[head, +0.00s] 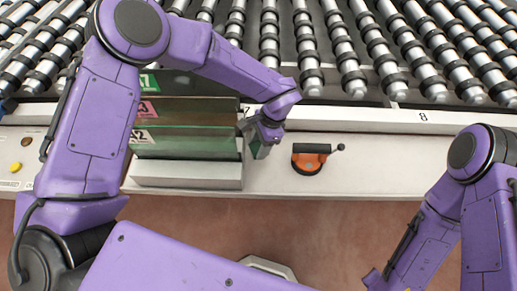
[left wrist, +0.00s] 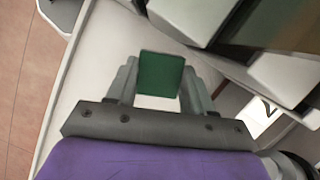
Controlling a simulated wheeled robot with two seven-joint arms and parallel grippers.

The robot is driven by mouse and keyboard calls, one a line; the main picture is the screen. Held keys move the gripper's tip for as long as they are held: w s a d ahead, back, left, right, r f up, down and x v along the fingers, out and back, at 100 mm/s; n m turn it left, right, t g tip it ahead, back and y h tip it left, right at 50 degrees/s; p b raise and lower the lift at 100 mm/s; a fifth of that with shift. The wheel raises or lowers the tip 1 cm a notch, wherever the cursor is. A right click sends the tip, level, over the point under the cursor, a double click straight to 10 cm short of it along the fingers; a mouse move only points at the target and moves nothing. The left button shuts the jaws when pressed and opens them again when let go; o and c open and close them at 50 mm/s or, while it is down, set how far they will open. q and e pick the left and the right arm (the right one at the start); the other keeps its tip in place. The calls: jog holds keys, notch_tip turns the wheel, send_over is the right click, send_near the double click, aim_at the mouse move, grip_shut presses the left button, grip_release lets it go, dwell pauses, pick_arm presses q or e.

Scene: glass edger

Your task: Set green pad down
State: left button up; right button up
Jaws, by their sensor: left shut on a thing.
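My left gripper (left wrist: 158,85) is shut on the green pad (left wrist: 161,74), which shows as a dark green square between the two grey fingers in the left wrist view. In the head view the left gripper (head: 262,145) is over the white ledge, just right of the rack of glass panes, and the pad is mostly hidden there. I cannot tell whether the pad touches the ledge. My right arm is at the lower right of the head view; its gripper is not clearly visible.
A rack (head: 186,178) holds glass panes with coloured number labels, close left of the left gripper. An orange and black suction tool (head: 310,160) lies on the white ledge (head: 370,178) to the right. Roller conveyors (head: 345,55) run behind. A yellow button (head: 15,168) is at far left.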

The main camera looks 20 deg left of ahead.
pick_arm(q)
notch_tip(320, 180, down, 4)
jog(key=shift+s+f+p, duration=0.1)
jog(key=shift+s+p, duration=0.05)
jog(key=shift+p, duration=0.4)
jog(key=shift+f, duration=0.2)
jog(key=shift+f+b, duration=0.1)
jog(key=shift+b, duration=0.2)
jog(key=o, duration=1)
jog(key=shift+r+p, duration=0.25)
jog(key=shift+p, duration=0.05)
jog(key=shift+w+d+r+b, duration=0.1)
jog(key=shift+w+r+b, duration=0.15)
jog(key=shift+b, duration=0.1)
jog(key=b+v, duration=0.3)
jog(key=v, duration=0.8)
jog(key=shift+s+r+b, duration=0.15)
jog(key=shift+r+b, duration=0.05)
jog(key=shift+b, duration=0.15)
